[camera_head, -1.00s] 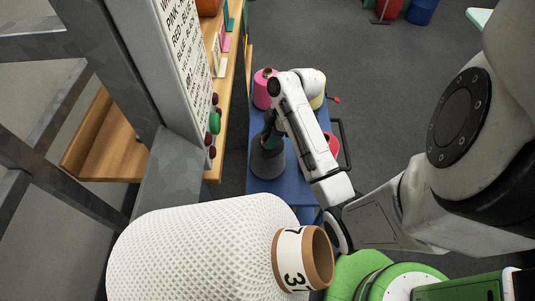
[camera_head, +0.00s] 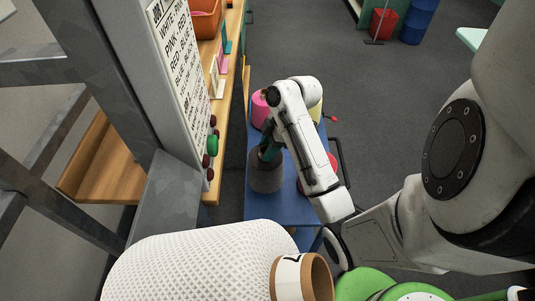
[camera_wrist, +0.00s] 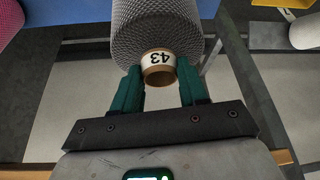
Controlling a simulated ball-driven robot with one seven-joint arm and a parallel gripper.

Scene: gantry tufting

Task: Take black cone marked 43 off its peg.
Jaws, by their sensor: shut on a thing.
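The black cone, dark grey with a mesh surface, shows in the head view (camera_head: 265,177) over the near part of the blue trolley top (camera_head: 285,208). In the wrist view the cone (camera_wrist: 158,25) has its narrow end toward me, with a white band marked 43 (camera_wrist: 158,57) and a brown tube end. My gripper (camera_wrist: 161,88) has teal fingers on both sides of that tube end and is shut on it. It also shows from above in the head view (camera_head: 268,153). The cone's base and its peg are hidden, so I cannot tell whether they touch.
A pink cone (camera_head: 259,108), a yellow one (camera_head: 316,110) and a red one (camera_head: 331,165) stand on the trolley. A large white cone (camera_head: 190,265) fills the near foreground. A grey post and a wooden shelf with a sign (camera_head: 175,45) stand left.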

